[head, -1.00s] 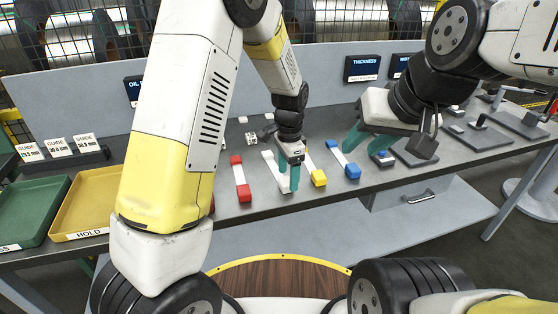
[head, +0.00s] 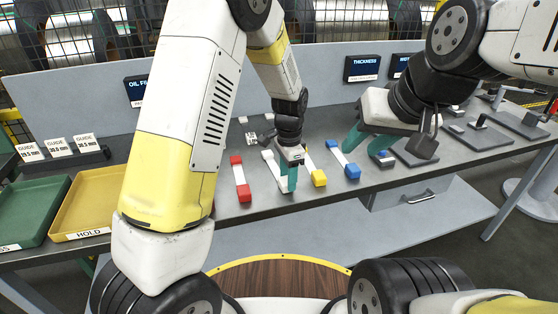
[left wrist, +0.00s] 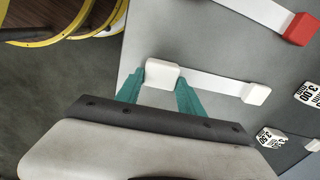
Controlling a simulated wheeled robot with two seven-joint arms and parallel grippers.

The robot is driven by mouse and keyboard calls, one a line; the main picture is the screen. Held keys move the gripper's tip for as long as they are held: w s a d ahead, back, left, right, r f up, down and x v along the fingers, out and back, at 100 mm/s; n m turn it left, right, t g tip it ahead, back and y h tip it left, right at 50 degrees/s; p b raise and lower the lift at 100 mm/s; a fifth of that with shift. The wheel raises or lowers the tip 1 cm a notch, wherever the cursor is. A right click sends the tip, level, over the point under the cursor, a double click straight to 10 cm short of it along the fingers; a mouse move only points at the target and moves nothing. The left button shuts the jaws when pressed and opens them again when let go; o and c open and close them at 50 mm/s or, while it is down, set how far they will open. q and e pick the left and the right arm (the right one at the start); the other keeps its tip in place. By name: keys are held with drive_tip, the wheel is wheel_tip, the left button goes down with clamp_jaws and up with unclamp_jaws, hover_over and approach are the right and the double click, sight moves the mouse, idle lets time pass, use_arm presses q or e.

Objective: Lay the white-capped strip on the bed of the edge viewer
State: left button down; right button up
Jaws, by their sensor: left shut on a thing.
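The white-capped strip (left wrist: 222,84) lies on the grey bench, a pale bar with a white cap at each end. My left gripper (left wrist: 163,82) is shut on its near cap (left wrist: 162,74), one teal finger on each side. In the head view the strip's far cap (head: 268,155) shows beyond my left gripper (head: 288,178), which hides part of the strip. My right gripper (head: 368,143) hangs over the bench to the right, its teal fingers apart and nothing seen between them. I cannot tell which bench device is the edge viewer.
A red-capped strip (head: 241,178) lies left of the held strip; yellow-capped (head: 319,178) and blue-capped (head: 352,171) strips lie right. Yellow (head: 62,230) and green (head: 22,235) trays stand at the left. Dark devices (head: 480,136) fill the bench's right side, below a thickness display (head: 362,68).

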use_arm(q)
drive_tip(key=shift+r, duration=2.5)
drive_tip(key=shift+s, duration=0.1)
